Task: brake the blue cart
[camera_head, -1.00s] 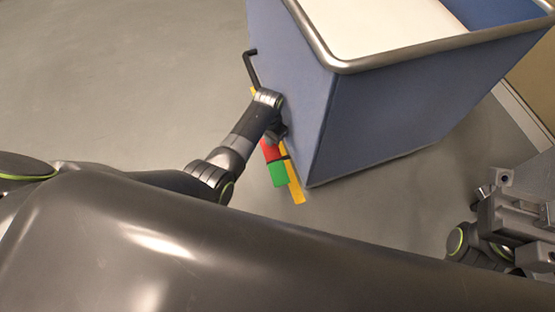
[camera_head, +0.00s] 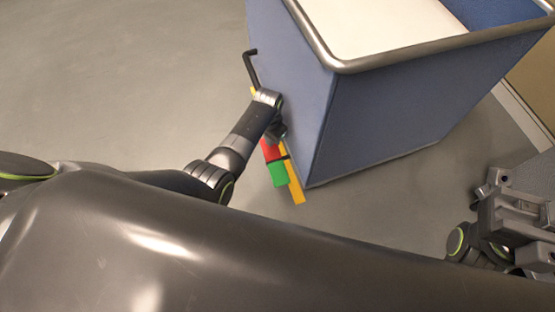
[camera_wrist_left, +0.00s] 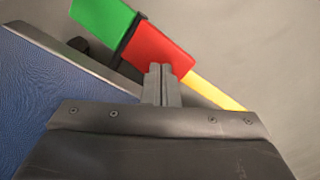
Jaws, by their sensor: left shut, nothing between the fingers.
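The blue cart (camera_head: 390,110) stands on the floor, with a grey metal rim and a white load inside. Low on its near left side is a pedal with a red half (camera_head: 270,150) and a green half (camera_head: 279,174), beside a yellow strip (camera_head: 294,185). My left gripper (camera_head: 277,133) is down at the red half; its fingers are partly hidden by the wrist. In the left wrist view the closed fingers (camera_wrist_left: 161,72) are in front of the red half (camera_wrist_left: 158,50), with the green half (camera_wrist_left: 103,20) to the upper left. I cannot tell whether they touch it.
A black handle (camera_head: 250,67) sticks out from the cart's left side above my left wrist. My right gripper (camera_head: 510,215) is at the right edge, apart from the cart. Open grey floor (camera_head: 120,80) lies left of the cart. A wall (camera_head: 535,85) is at the right.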

